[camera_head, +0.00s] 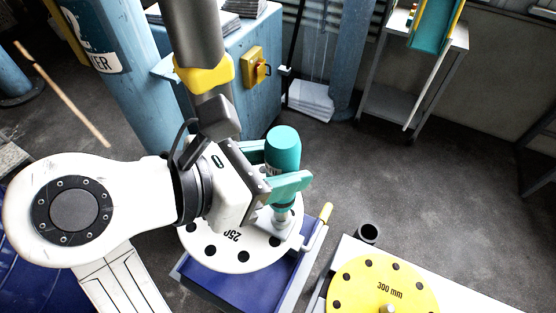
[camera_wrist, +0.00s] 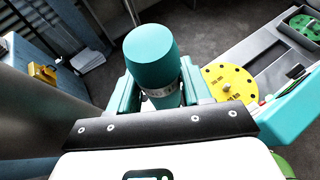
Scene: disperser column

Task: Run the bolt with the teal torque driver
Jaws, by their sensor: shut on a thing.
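The teal torque driver (camera_head: 283,150) stands upright in my gripper (camera_head: 272,175), whose teal fingers close around its body. In the wrist view the driver (camera_wrist: 152,55) fills the middle, between the two fingers of my gripper (camera_wrist: 160,95). Its lower end (camera_head: 281,215) is over the right part of the white disc marked 250 (camera_head: 215,257), which has dark holes near its rim. The bolt is hidden under the driver, and I cannot tell whether the driver's tip touches it.
A blue cabinet (camera_head: 262,100) and column stand behind.

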